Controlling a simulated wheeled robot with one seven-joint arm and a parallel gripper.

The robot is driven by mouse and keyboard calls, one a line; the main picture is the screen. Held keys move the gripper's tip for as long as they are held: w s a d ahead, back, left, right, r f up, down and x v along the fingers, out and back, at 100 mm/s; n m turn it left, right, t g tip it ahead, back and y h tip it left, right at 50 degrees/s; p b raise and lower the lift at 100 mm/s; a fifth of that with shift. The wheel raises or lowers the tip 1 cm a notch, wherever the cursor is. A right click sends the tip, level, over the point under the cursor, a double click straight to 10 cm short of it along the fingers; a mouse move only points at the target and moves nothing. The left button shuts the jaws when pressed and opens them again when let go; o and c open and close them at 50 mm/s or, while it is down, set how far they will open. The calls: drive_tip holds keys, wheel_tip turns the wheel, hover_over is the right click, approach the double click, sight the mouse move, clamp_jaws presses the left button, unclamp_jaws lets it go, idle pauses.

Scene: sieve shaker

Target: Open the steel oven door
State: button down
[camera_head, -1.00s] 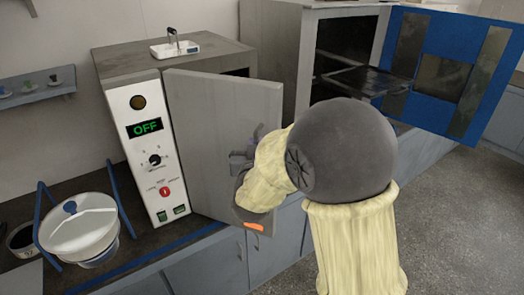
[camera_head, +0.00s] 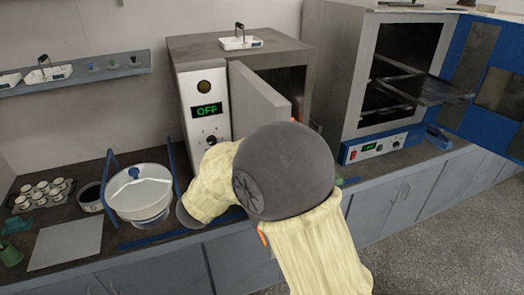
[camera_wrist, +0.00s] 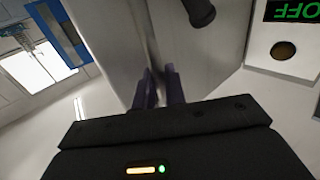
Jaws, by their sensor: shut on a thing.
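The steel oven door (camera_head: 260,105) stands part open, swung outward from the steel oven (camera_head: 290,52) beside its white control panel (camera_head: 203,105). In the head view my arm hides my gripper and the lower part of the door. In the wrist view my gripper (camera_wrist: 161,82) has its two dark fingers close together at the grey door (camera_wrist: 180,60), by its edge, and is shut on it. A black handle (camera_wrist: 200,10) on the door lies beyond the fingertips, apart from them. The green OFF display shows in both views.
A second oven (camera_head: 375,80) with a blue open door (camera_head: 490,80) stands to the right. A white lidded pot (camera_head: 140,192) in a blue stand, small cups (camera_head: 42,192) and a grey plate (camera_head: 65,244) are on the counter at left. Floor is clear at right.

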drive_tip(key=shift+s+a+r+m+g+h+p, duration=0.15)
drive_tip(key=shift+a+m+h, duration=0.15)
drive_tip(key=shift+a, duration=0.3)
drive_tip(key=shift+s+a+m+g+h+p, duration=0.1)
drive_tip(key=shift+a+m+g+h, duration=0.15)
drive_tip(key=shift+a, duration=0.35)
drive_tip(key=shift+s+a+r+m+g+h+p, duration=0.15)
drive_tip(key=shift+a+h, duration=0.2)
drive_tip(key=shift+a, duration=0.25)
drive_tip(key=c, duration=1.9)
unclamp_jaws()
drive_tip(key=o, duration=0.4)
drive_tip(key=shift+w, duration=0.15)
drive_tip(key=shift+c, duration=0.2)
drive_tip(key=shift+f, duration=0.2)
drive_tip(key=b+v, duration=0.5)
drive_tip(key=v, duration=1.2)
